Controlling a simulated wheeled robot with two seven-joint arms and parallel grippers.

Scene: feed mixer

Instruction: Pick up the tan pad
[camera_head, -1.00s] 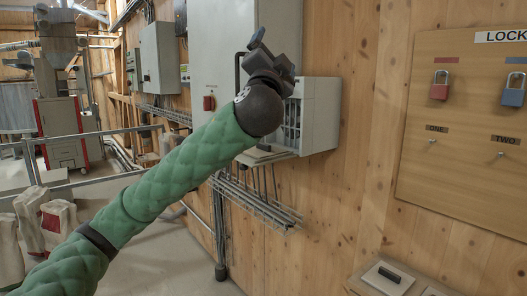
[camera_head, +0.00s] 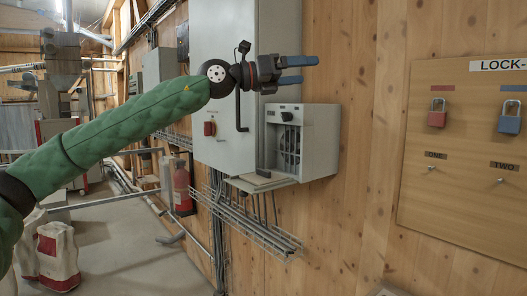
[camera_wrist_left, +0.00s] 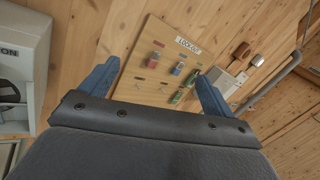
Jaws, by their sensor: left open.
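A flat tan pad (camera_head: 264,174) lies on the small ledge (camera_head: 258,184) at the foot of the grey fan box (camera_head: 318,143) on the wooden wall. In the left wrist view the open blue fingers (camera_wrist_left: 158,82) frame the lockout board (camera_wrist_left: 157,75). I cannot make out the pad there. My right gripper is not in view.
A tall grey cabinet (camera_head: 222,130) stands behind my left arm. A wire cable tray (camera_head: 245,220) runs below the ledge. The lockout board (camera_head: 465,205) with red and blue padlocks hangs to the right. A red extinguisher (camera_head: 182,188) and sacks (camera_head: 57,255) are at lower left.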

